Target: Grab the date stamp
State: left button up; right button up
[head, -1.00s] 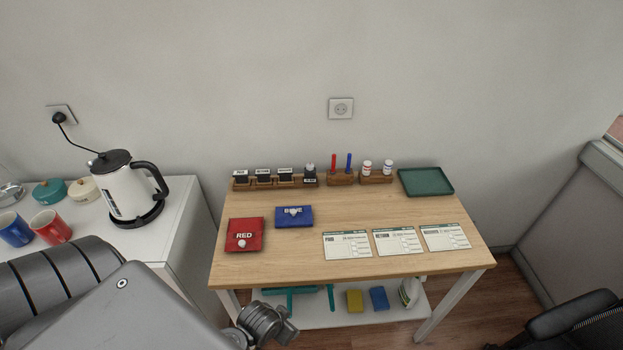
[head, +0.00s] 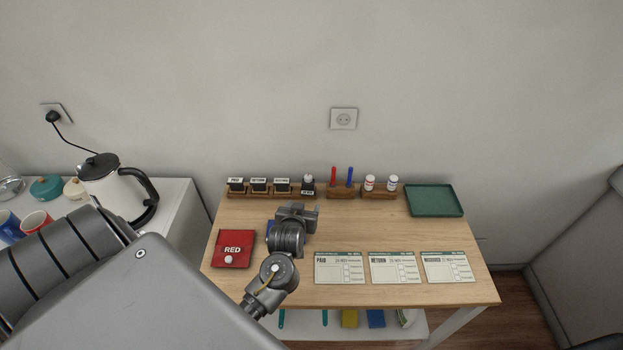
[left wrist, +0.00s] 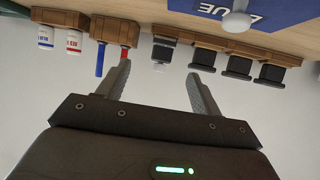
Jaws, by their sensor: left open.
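The date stamp (head: 308,184) looks to be the grey-topped stamp at the right end of the wooden stamp rack (head: 271,192), at the back of the table. It also shows in the left wrist view (left wrist: 203,58), upside down. Three black stamps with white labels (head: 259,185) stand to its left in the rack. My left gripper (head: 298,212) is above the table in front of the rack, over the blue pad. In the left wrist view its fingers (left wrist: 160,88) are apart with nothing between them, and the date stamp lies beyond the fingertips. My right gripper is not in view.
A red pad (head: 233,249) lies at the front left; my arm mostly hides the blue pad (left wrist: 240,22). Red and blue markers (head: 341,178) and two small bottles (head: 381,183) stand right of the rack. A green tray (head: 434,201) and three forms (head: 395,268) lie to the right.

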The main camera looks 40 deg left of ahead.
pick_arm(q)
jog(key=y, duration=0.1)
send_near(308, 183)
jog(key=shift+n, duration=0.5)
jog(key=x, duration=0.5)
jog(key=shift+s+a+f, duration=0.1)
jog(key=shift+a+f, duration=0.05)
jog(key=shift+a, duration=0.15)
jog(key=shift+w+f, duration=0.1)
jog(key=shift+w, duration=0.1)
jog(key=shift+p, duration=0.3)
jog(key=shift+w+a, duration=0.2)
jog(key=shift+w, duration=0.2)
jog(key=p+x, duration=0.1)
jog(key=x, duration=0.2)
jog(key=shift+w+f, duration=0.15)
jog(key=shift+w, duration=0.15)
jog(key=shift+w+a+f, duration=0.15)
jog(key=shift+w, duration=0.1)
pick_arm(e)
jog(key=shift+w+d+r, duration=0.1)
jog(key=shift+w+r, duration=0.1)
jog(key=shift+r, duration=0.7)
